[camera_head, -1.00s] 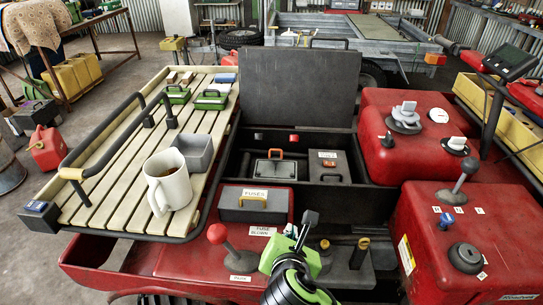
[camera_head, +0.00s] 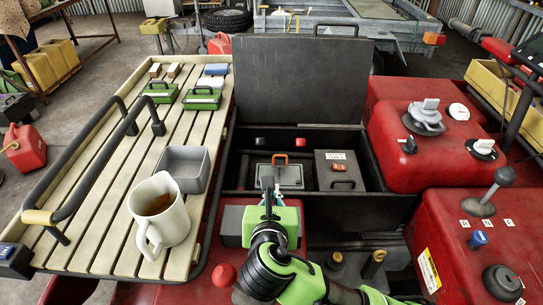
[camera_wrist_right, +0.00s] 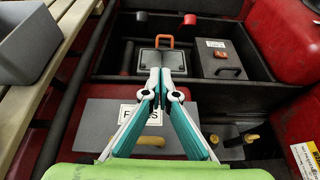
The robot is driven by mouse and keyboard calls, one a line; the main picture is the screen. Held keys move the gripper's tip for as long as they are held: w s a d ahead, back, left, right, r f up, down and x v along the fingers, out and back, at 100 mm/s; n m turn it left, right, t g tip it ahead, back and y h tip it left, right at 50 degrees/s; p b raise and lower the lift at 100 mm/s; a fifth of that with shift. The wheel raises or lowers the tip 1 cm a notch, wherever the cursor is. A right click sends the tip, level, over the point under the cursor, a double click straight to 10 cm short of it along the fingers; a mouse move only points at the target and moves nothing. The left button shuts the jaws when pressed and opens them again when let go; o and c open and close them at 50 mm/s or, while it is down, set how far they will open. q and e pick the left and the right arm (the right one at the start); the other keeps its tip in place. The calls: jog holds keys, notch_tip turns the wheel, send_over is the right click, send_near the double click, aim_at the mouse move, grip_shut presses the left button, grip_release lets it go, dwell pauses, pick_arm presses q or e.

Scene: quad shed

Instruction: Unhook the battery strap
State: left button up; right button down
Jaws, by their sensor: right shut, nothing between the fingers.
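A grey battery-like box with a light rim (camera_head: 291,176) sits in the open black compartment, with an orange clip or handle (camera_head: 280,157) at its far edge. In the right wrist view the box (camera_wrist_right: 150,62) and orange part (camera_wrist_right: 165,38) lie beyond my fingertips. A dark band seems to cross the box's top, but I cannot tell how it is fastened. My right gripper (camera_head: 268,184) is shut and empty, above the near side of the compartment. In the right wrist view its tips (camera_wrist_right: 160,72) overlap the box's near edge; contact cannot be told. My left gripper is out of view.
A dark box with an orange-red part (camera_head: 340,170) stands right of the battery-like box. The raised black lid (camera_head: 300,80) stands behind. A cup (camera_head: 160,215) and grey bin (camera_head: 183,167) sit on the slatted rack at left. Red tanks (camera_head: 420,160) flank the right.

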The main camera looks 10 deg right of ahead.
jog(key=shift+w+d+f, duration=0.25)
jog(key=shift+w+d, duration=0.05)
jog(key=shift+w, duration=0.3)
jog(key=b+x, duration=0.1)
jog(key=x, duration=1.7)
jog(key=shift+a, duration=0.1)
